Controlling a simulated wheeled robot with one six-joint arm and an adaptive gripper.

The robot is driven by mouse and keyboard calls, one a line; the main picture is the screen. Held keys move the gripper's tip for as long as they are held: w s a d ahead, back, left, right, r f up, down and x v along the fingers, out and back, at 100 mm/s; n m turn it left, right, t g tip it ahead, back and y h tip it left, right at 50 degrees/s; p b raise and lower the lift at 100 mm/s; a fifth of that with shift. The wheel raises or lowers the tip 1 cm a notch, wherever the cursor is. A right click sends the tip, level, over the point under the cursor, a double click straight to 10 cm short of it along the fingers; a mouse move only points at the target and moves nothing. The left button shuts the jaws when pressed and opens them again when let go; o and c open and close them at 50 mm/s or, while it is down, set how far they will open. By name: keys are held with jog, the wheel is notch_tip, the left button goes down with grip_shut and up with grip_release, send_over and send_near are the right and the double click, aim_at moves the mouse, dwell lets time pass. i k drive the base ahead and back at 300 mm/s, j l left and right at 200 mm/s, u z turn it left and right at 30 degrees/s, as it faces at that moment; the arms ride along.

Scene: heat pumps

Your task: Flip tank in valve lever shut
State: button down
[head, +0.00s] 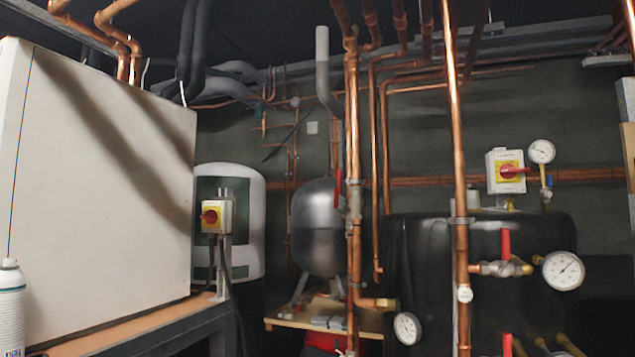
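A black tank (430,250) stands at the right. A short valve (500,268) sits in front of it, between a vertical copper pipe (461,200) and a round gauge (563,270). Its red lever (506,243) points straight up, across the short horizontal pipe run. Another red lever (338,186) stands upright beside the vertical copper pipes in the middle. A third red lever (507,345) is cut off by the bottom edge. No readable label shows which one is the tank in valve. My gripper is not in view.
A large white cabinet (100,170) on a bench fills the left, with a red-and-yellow switch (212,217) beside it. Another such switch (508,172) is above the black tank. A grey vessel (318,230) and white cylinder (245,190) stand behind. Vertical copper pipes crowd the middle.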

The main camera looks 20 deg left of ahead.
aim_at(339, 172)
jog(key=i+j+u, duration=0.15)
jog(key=i+j, duration=0.55)
jog(key=i+j+u, duration=0.15)
jog(key=i+j, duration=0.6)
jog(key=i+j+u, duration=0.15)
jog(key=i+j, duration=0.45)
jog(key=i, duration=0.15)
